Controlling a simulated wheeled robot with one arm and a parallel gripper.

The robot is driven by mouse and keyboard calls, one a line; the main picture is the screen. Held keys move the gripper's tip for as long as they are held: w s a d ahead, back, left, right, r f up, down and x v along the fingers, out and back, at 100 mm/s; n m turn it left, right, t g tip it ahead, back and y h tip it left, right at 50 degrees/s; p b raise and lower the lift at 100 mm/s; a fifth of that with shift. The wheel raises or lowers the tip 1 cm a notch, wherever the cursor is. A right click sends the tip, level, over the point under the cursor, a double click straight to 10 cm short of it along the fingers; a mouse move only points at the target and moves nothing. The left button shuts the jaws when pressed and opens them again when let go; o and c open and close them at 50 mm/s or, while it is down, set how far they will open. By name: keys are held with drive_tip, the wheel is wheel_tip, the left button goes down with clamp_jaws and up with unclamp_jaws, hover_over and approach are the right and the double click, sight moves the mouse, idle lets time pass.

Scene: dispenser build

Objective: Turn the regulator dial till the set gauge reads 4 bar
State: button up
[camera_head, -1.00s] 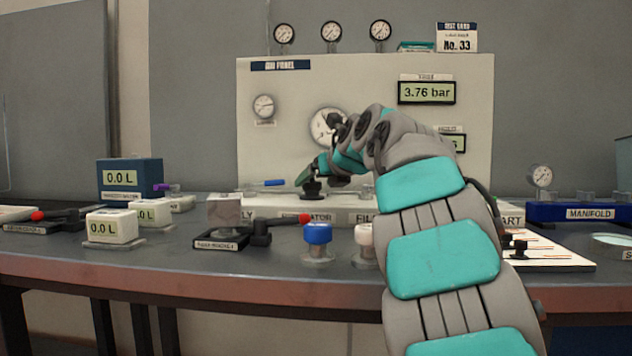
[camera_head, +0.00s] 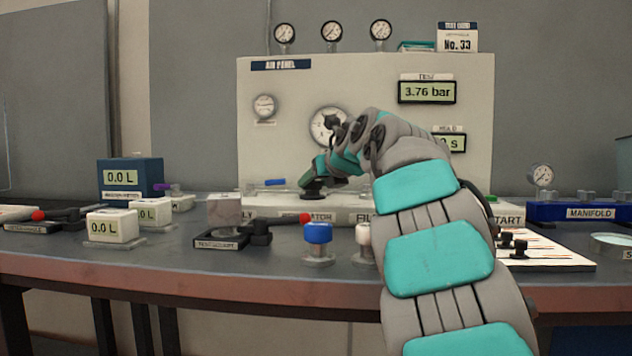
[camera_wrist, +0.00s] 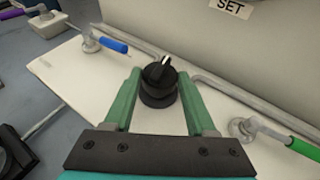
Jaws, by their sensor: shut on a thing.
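The regulator dial is a black knob (camera_wrist: 158,82) with a pale pointer line, standing on the panel's base shelf. In the wrist view my gripper (camera_wrist: 158,90) has its two green fingers on either side of the knob, shut on it. In the head view my gripper (camera_head: 312,183) reaches down onto the dial, whose dark base (camera_head: 313,195) shows below the fingers. The round set gauge (camera_head: 328,124) on the panel is partly hidden by my wrist, and its reading cannot be made out. The digital test display (camera_head: 427,92) reads 3.76 bar.
A blue-handled valve (camera_wrist: 112,44) lies left of the dial and a green-handled valve (camera_wrist: 300,148) to the right. A blue knob (camera_head: 318,234) and a white one (camera_head: 363,236) stand in front. My arm partly covers the hold display (camera_head: 456,143).

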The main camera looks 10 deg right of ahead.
drive_tip(key=c, duration=0.4)
drive_tip(key=p, duration=0.3)
drive_tip(key=shift+a+r+h, duration=0.1)
drive_tip(key=shift+r+h, duration=0.2)
drive_tip(key=shift+r, duration=0.1)
clamp_jaws()
drive_tip(key=shift+a+m+t+h+p, duration=0.1)
drive_tip(key=shift+m+t+h+p, duration=0.35)
drive_tip(key=shift+p, duration=0.8)
drive_tip(key=shift+o, duration=0.2)
unclamp_jaws()
drive_tip(key=shift+f+m+g, duration=0.25)
drive_tip(key=shift+f+m, duration=0.1)
drive_tip(key=o, duration=1.4)
drive_tip(key=shift+c, duration=0.2)
drive_tip(key=shift+h, duration=0.25)
drive_tip(key=shift+s, duration=0.1)
